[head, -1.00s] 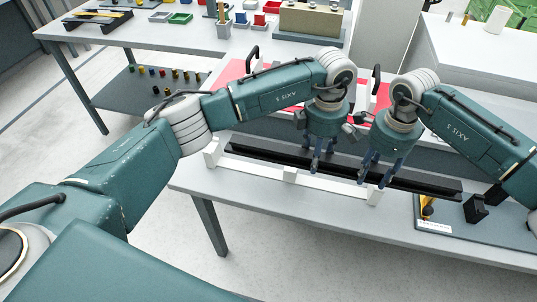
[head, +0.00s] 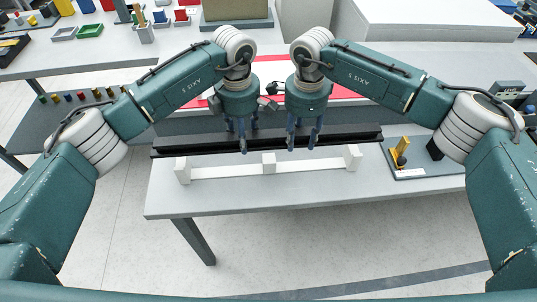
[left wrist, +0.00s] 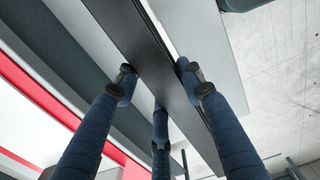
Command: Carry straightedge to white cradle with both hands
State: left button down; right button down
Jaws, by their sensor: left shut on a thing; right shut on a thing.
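The straightedge (head: 195,149) is a long black bar, roughly level across the head view. My left gripper (head: 242,147) is shut on it left of its middle, and my right gripper (head: 303,145) is shut on it right of its middle. In the left wrist view, the bar (left wrist: 150,50) runs between the left gripper's fingers (left wrist: 157,78). The white cradle (head: 220,172) is a low rail with three uprights on the bench, just in front of and below the bar in the picture. The bar overhangs both cradle ends. Whether they touch is unclear.
The grey bench (head: 200,200) is clear in front of the cradle. A dark board (head: 420,168) with a yellow piece and a black block lies to the right. A red strip (head: 345,91) lies behind the grippers. Another table with small bins stands at back left.

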jog(key=shift+a, duration=0.1)
dwell(0.3)
